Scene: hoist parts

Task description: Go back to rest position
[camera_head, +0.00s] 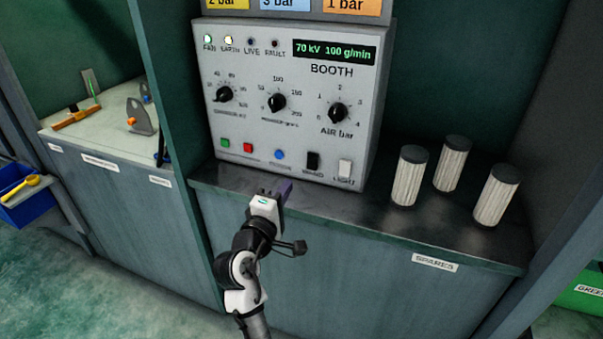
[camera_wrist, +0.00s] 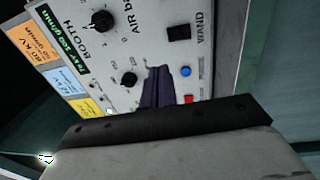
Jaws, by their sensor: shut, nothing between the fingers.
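My gripper (camera_head: 284,190) is shut and empty, in front of the lower part of the booth control panel (camera_head: 305,95). Its dark purple fingers also show in the wrist view (camera_wrist: 157,87), pressed together, with the panel behind them. The head view shows the fingers close to the panel's lower edge, below the blue button (camera_head: 280,154); I cannot tell whether they touch it. The panel has three black knobs, a green button (camera_head: 225,143), a red button (camera_head: 248,148), a black WAND switch (camera_head: 313,160) and a pale LIGHT switch (camera_head: 345,169). Its display reads 70 kV 100 g/min.
Three pale pleated cylinders with dark caps (camera_head: 409,178) stand on the dark shelf (camera_head: 345,205) right of the panel. A bench (camera_head: 100,135) with small parts is at the left, with a blue bin (camera_head: 25,200) beside it. A green bin (camera_head: 580,290) is at the lower right.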

